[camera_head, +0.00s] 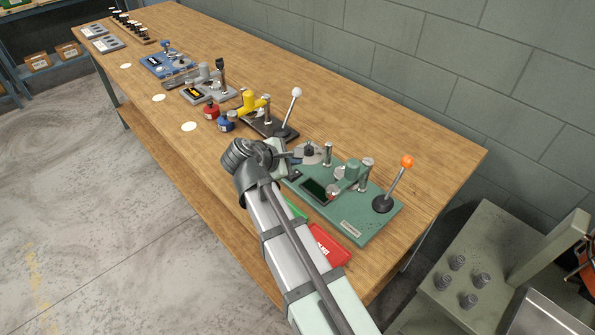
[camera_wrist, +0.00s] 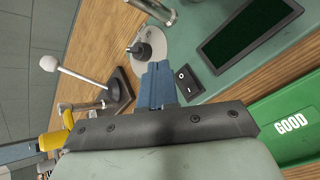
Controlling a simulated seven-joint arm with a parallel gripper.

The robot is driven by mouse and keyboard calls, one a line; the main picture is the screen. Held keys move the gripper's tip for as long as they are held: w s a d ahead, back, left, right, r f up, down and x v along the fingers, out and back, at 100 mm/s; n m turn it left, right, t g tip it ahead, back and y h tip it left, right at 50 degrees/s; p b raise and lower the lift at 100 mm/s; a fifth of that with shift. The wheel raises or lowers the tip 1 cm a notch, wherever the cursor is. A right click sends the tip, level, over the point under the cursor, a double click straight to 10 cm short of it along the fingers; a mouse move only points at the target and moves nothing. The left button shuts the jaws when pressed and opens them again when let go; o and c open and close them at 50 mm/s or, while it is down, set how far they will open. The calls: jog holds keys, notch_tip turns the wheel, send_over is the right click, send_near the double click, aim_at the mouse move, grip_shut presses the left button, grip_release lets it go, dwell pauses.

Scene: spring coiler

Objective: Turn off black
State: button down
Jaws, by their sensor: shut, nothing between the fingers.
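The black coiler (camera_head: 270,127) has a dark base, a yellow part and a white-knobbed lever (camera_head: 293,107). Its dark lever base (camera_wrist: 119,90) shows at the left of the wrist view, with the yellow part (camera_wrist: 52,140) at the lower left. Its power switch cannot be made out. My gripper (camera_head: 286,156) is shut and empty, over the left end of the green coiler (camera_head: 365,223). In the wrist view my blue fingers (camera_wrist: 158,84) are together, just left of a black rocker switch (camera_wrist: 187,83) on the green coiler. Contact cannot be told.
A green GOOD tray (camera_wrist: 290,125) and a red tray (camera_head: 329,244) lie at the front edge of the wooden table (camera_head: 440,150). Grey (camera_head: 212,91) and blue (camera_head: 160,65) coilers stand farther off.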

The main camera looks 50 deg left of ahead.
jog(key=shift+s+r, duration=0.2)
jog(key=shift+r, duration=1.55)
